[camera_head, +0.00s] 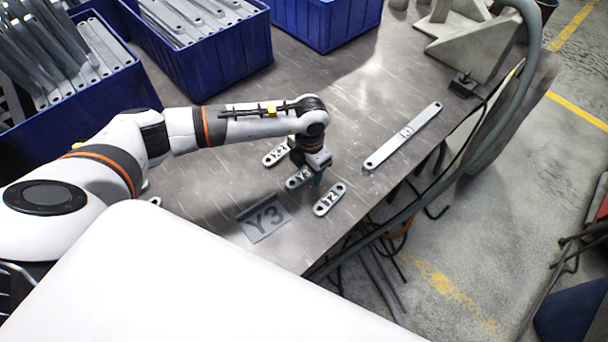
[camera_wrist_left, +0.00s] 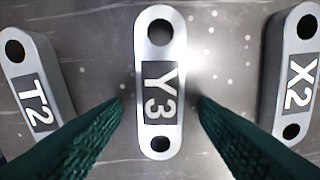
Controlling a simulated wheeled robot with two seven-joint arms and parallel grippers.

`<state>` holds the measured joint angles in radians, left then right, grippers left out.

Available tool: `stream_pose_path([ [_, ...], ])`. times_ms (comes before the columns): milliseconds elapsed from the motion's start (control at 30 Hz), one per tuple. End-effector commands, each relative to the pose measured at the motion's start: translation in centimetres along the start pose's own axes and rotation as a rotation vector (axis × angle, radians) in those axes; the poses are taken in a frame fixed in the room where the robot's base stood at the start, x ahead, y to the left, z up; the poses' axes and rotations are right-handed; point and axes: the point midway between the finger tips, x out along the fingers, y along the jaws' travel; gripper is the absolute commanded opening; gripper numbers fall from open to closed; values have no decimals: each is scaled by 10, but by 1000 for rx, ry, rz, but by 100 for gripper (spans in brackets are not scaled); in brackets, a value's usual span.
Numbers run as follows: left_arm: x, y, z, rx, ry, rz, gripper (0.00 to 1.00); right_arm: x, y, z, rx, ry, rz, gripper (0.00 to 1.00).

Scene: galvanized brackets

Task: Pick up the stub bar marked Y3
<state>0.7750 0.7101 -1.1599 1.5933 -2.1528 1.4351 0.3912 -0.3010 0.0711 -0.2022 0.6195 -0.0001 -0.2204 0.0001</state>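The stub bar marked Y3 (camera_head: 298,180) lies flat on the metal table between two other stub bars. In the left wrist view the Y3 bar (camera_wrist_left: 160,125) stands upright in the middle, with a hole at each end. My left gripper (camera_head: 309,172) points down over it and partly hides it in the head view. In the wrist view its two green fingers (camera_wrist_left: 160,104) are open, one on each side of the bar with gaps between. The stub bar marked X2 (camera_head: 275,154) and the one marked T2 (camera_head: 330,199) lie on either side. My right gripper is out of view.
A longer bar (camera_head: 403,137) lies to the right. Blue bins (camera_head: 222,62) with metal brackets stand at the back left. A cable and hose run along the right table edge.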

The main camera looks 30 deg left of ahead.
Motion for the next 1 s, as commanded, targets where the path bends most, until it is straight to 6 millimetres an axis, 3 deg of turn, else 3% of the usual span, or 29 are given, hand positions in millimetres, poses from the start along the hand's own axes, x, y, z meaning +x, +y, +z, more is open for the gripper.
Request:
stream_pose_path([
  [67,0,0,0,0,0,0,43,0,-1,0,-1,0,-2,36],
  [300,0,0,0,0,0,0,4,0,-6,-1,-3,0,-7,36],
  [633,-9,-1,-1,0,3,-1,3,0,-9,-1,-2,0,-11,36],
  [1000,-79,-1,-1,0,4,-1,3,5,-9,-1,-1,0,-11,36],
])
